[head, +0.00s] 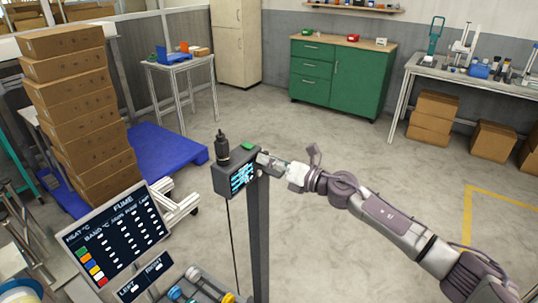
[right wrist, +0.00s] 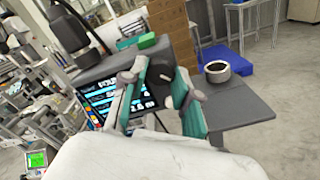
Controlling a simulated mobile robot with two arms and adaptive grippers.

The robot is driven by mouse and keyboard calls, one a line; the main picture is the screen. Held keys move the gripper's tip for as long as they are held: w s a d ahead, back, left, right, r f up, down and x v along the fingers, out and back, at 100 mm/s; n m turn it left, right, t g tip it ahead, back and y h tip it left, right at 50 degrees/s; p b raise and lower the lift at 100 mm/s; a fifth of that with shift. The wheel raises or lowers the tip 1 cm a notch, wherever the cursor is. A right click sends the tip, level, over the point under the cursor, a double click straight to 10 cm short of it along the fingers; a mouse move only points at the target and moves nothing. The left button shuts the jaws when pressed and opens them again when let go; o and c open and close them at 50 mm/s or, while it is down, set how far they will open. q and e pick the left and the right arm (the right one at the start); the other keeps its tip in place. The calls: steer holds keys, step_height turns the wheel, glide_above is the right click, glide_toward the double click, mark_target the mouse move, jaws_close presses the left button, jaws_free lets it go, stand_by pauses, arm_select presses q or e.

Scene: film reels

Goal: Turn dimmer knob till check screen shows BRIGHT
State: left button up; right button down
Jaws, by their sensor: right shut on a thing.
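A dark box (head: 224,180) stands on a grey post, with a lit screen (head: 241,178) on its front face showing cyan lines too small to read. In the right wrist view the screen (right wrist: 94,104) is partly covered by my fingers, and I cannot read a word BRIGHT on it. My right gripper (head: 268,162) reaches in from the right to the box's right end. In the right wrist view its teal-padded fingers (right wrist: 163,95) are closed on the dimmer knob, which the fingers mostly hide. My left gripper is not in view.
A black cylindrical fitting (head: 222,147) and a green piece (head: 248,146) sit on top of the box. A tilted panel headed FUME (head: 117,237) stands at lower left. Stacked cartons (head: 80,115) stand behind on the left. The floor beyond the post is clear.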

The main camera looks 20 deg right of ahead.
steer(key=shift+r+m+p, duration=0.1)
steer(key=shift+m+p, duration=1.85)
steer(key=shift+m, duration=1.35)
steer(key=c, duration=0.8)
jaws_free()
steer(key=shift+c, duration=0.2)
steer(key=v, duration=1.2)
